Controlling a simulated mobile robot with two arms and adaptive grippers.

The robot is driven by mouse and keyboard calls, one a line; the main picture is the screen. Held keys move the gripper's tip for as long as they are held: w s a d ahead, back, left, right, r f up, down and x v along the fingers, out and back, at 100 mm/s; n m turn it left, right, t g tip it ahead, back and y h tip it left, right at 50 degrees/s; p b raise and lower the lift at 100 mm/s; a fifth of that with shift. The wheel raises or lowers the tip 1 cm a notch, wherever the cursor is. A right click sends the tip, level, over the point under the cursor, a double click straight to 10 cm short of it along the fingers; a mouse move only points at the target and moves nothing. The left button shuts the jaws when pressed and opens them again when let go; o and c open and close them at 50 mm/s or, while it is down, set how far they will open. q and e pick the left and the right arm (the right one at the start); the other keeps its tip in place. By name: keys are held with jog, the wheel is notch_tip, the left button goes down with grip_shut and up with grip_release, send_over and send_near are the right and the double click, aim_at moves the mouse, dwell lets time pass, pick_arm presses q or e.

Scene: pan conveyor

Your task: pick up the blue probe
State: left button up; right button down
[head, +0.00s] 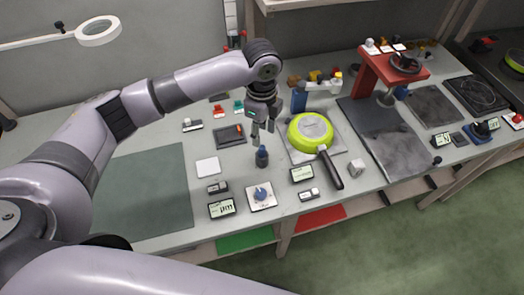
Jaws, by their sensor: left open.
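The blue probe (262,157) appears to be the small dark-blue upright piece standing on the grey bench, near the middle of the head view. My left gripper (263,131) points down above it, with its fingers apart and nothing visible between them. A small gap shows between the fingertips and the top of the blue piece. My right gripper is not in view.
A lime-green pan (311,131) sits right of the probe, its black handle pointing forward. A white block with a blue knob (262,195) and small displays (222,208) stand in front. A dark tray (229,136) lies behind left. A green mat (140,195) is clear.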

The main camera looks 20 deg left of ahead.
aim_at(262, 146)
pick_arm(q)
notch_tip(262, 146, down, 4)
jog(key=shift+r+p, duration=0.2)
jog(key=shift+p, duration=0.15)
jog(key=shift+f, duration=0.35)
notch_tip(262, 146, down, 4)
jog(key=shift+w+r+p, duration=0.15)
jog(key=shift+p, duration=0.7)
jog(key=shift+f, duration=0.35)
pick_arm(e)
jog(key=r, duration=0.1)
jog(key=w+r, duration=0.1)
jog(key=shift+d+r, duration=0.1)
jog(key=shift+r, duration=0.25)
pick_arm(q)
jog(key=shift+c, duration=0.2)
jog(key=shift+c, duration=0.7)
grip_shut()
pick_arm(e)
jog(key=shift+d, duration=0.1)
